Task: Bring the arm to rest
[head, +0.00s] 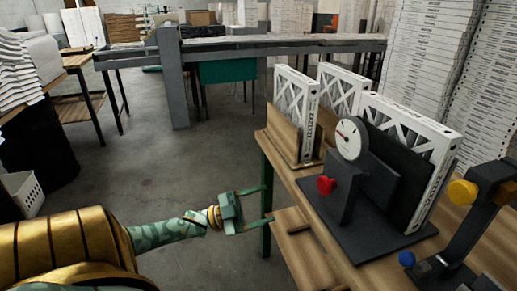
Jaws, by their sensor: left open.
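My left arm comes in from the lower left, gold and green. My left gripper (268,205) is open, with its two thin fingers apart and nothing between them. It is level with the left edge of the wooden table (339,233), near a green table leg. My right gripper is not in view.
On the table stand white-framed filters (296,104), some in a wooden holder (284,134), and a dark stand with a round gauge (350,139) and red knob (326,185). A dark fixture with a yellow knob (462,193) is at right. Grey floor (170,165) lies open left.

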